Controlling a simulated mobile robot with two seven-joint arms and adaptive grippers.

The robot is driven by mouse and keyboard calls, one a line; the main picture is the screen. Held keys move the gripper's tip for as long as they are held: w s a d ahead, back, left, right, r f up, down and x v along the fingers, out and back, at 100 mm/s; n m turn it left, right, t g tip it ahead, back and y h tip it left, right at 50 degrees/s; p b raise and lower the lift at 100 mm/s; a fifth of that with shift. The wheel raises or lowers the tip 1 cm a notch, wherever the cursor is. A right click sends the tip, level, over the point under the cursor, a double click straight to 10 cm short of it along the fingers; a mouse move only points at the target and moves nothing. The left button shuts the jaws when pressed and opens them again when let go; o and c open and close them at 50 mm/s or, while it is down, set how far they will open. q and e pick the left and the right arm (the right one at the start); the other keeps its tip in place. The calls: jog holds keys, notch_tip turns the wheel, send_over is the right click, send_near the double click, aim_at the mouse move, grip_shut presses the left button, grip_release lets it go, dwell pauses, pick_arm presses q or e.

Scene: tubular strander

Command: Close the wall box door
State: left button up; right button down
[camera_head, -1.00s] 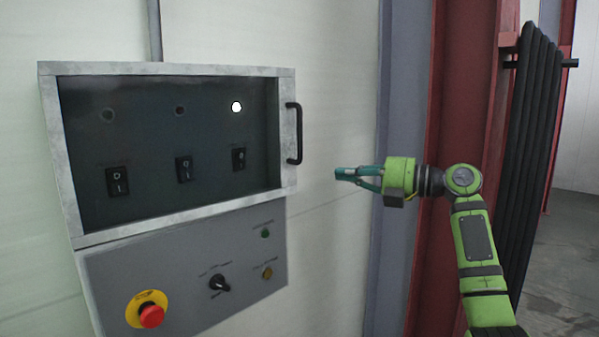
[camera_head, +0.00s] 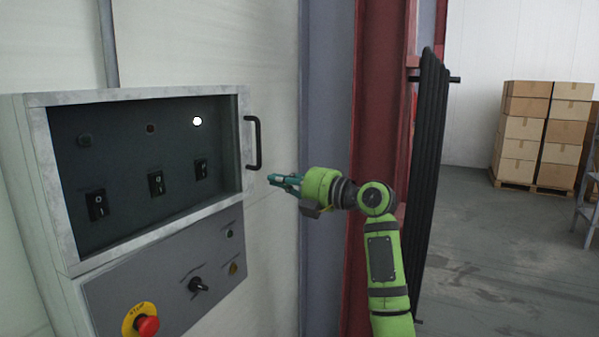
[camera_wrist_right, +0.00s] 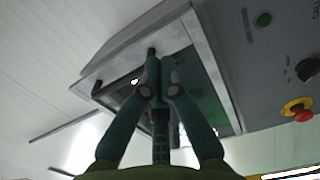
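The wall box (camera_head: 60,262) is on the wall at the left of the head view. Its door (camera_head: 150,229) has a pale metal frame around a dark pane and looks flush with the box front; I cannot tell if a small gap remains. A black handle (camera_head: 257,143) is on the door's right edge. My right gripper (camera_head: 273,180) is just right of and below the handle, apart from it, pointing left. In the wrist view my right gripper (camera_wrist_right: 154,60) has its fingertips together, with nothing visible between them. The box frame (camera_wrist_right: 150,42) shows behind them. My left gripper is out of view.
Below the door is a grey panel (camera_head: 163,272) with a red emergency stop (camera_head: 148,326) and a black knob (camera_head: 199,285). A red column (camera_head: 373,90) and black hoses (camera_head: 430,150) stand behind my right arm. Stacked cartons (camera_head: 540,135) stand far right; the floor between is open.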

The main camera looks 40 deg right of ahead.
aim_at(250, 173)
jog(key=p+x, duration=0.2)
jog(key=x, duration=0.2)
jog(key=shift+w+a+r, duration=0.1)
jog(key=shift+w+r, duration=0.1)
jog(key=shift+w+a+f+p, duration=0.1)
jog(key=shift+w+f+p, duration=0.05)
jog(key=shift+w+p, duration=0.25)
jog(key=shift+w+f, duration=0.1)
jog(key=shift+w+b, duration=0.15)
jog(key=shift+b, duration=0.15)
jog(key=b+x, duration=0.2)
jog(key=x, duration=0.1)
jog(key=shift+w+f+b, duration=0.15)
jog(key=shift+b, duration=0.15)
jog(key=shift+r, duration=0.35)
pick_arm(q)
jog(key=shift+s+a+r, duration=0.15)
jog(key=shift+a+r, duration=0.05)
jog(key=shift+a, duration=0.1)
pick_arm(e)
jog(key=shift+a, duration=0.1)
